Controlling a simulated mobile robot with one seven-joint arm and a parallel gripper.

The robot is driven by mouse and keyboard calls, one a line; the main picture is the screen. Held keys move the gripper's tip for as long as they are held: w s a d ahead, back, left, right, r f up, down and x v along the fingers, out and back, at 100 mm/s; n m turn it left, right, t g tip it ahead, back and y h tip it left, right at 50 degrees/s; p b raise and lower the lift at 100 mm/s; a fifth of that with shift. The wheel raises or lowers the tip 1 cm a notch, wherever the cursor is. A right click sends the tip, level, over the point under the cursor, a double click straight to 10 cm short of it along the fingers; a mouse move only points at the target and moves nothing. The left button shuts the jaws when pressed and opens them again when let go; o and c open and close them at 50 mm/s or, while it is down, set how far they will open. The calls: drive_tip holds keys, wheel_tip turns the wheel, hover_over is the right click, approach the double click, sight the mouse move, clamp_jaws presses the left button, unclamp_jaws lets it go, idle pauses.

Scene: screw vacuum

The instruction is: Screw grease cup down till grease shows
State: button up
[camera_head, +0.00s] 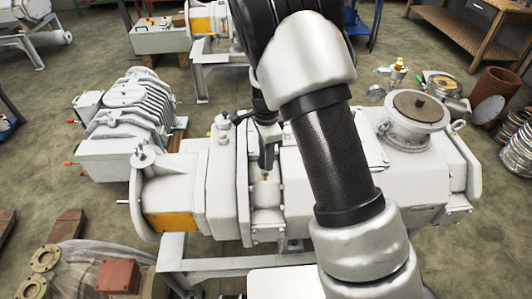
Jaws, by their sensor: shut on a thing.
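A white screw vacuum pump (205,185) lies across the middle of the view on a grey steel frame. My gripper (266,166) points down at the pump's top between two raised flanges, left of my arm. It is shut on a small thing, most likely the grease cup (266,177). Only a tiny copper-coloured bit of that thing shows below the dark fingers. The rest is hidden by the fingers, and it is too small to see its thread or any grease.
A round flanged port with a brown cover (416,106) stands up on the pump's right part. A ribbed white machine (125,128) stands at left. Pipe pieces and a rust-brown cylinder (496,90) lie at right. My arm hides the pump's middle right.

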drive_tip(key=shift+m, duration=0.5)
drive_tip(key=o, duration=1.1)
drive_tip(key=shift+c, duration=0.2)
drive_tip(key=shift+r, duration=0.1)
wheel_tip(320, 180, up, 17)
drive_tip(key=p, duration=0.1)
drive_tip(key=shift+r, duration=0.15)
